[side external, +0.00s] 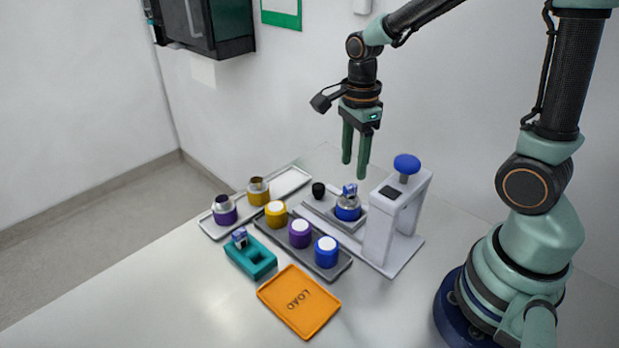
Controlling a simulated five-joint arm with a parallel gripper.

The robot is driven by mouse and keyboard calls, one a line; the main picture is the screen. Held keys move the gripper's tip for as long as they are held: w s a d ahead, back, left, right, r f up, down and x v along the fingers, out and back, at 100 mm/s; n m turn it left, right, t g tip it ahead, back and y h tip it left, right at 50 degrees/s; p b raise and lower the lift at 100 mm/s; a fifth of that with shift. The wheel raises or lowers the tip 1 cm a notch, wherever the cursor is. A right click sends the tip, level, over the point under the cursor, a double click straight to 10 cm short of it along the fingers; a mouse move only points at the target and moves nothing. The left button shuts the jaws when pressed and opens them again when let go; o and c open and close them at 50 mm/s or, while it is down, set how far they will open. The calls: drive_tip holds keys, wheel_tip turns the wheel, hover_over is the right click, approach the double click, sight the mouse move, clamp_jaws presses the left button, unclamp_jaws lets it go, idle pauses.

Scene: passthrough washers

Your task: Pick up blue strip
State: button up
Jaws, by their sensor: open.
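My gripper (354,170) points straight down with its two green fingers apart and nothing between them. It hangs in the air above the white press stand. Below it, a small blue and white piece (349,189) stands upright on top of a silver-necked blue container (348,208); it may be the blue strip. A second small piece, bluish purple and white (240,237), stands in the teal holder (262,262) at the left. Both pieces are too small to tell their exact shape. A clear gap shows between my fingertips and the piece below.
The white press stand (377,235) with a blue knob (407,164) rises close right of the blue container. A grey tray (330,269) holds yellow, purple and blue capped jars. Another tray (212,229) holds two open-necked containers. An orange LOAD tray (299,302) lies in front.

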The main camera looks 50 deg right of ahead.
sight(350, 186)
drive_tip(key=shift+a+f, duration=0.1)
drive_tip(key=shift+f, duration=2.9)
drive_tip(key=shift+c, duration=0.3)
clamp_jaws()
